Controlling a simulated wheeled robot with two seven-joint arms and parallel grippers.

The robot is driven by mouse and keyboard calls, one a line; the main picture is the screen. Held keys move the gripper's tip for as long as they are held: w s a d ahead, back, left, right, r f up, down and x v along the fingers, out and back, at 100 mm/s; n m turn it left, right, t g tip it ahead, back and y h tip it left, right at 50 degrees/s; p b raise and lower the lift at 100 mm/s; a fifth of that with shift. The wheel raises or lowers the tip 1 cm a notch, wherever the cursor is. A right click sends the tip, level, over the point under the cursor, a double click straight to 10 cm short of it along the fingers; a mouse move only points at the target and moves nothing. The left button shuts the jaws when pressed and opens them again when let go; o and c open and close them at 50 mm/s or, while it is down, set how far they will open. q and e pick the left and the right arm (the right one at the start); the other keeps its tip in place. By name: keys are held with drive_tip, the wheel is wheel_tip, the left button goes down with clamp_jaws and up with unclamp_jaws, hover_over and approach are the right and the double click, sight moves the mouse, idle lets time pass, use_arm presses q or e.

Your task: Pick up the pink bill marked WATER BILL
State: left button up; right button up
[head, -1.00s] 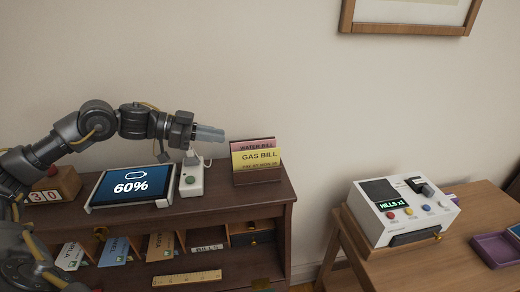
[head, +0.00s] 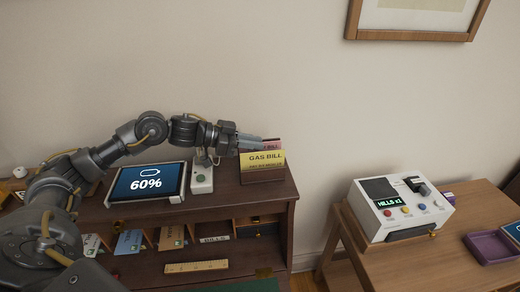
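The pink bill (head: 273,143) stands upright in a brown holder (head: 262,177) on the desk, behind the yellow GAS BILL (head: 264,157). Only a small pink part shows at its upper right; its label is hidden now. My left gripper (head: 257,143) reaches in from the left, its fingers level with the top of the bills and overlapping the pink one in the head view. I cannot tell whether the fingers are open or closed on it. My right gripper is not in view.
A tablet reading 60% (head: 146,183) and a white box with a green button (head: 202,179) stand left of the holder. A ruler (head: 196,266) lies on the desk's lower surface. A white machine (head: 403,208) stands on the right table (head: 412,264).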

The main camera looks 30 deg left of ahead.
use_arm(q)
drive_tip(key=shift+w+d+f, duration=0.1)
drive_tip(key=shift+w+d, duration=0.1)
drive_tip(key=shift+d, duration=0.15)
drive_tip(key=shift+s, duration=0.15)
drive_tip(key=shift+c, duration=0.2)
drive_tip(key=shift+a, duration=0.1)
drive_tip(key=shift+c, duration=1.1)
clamp_jaws()
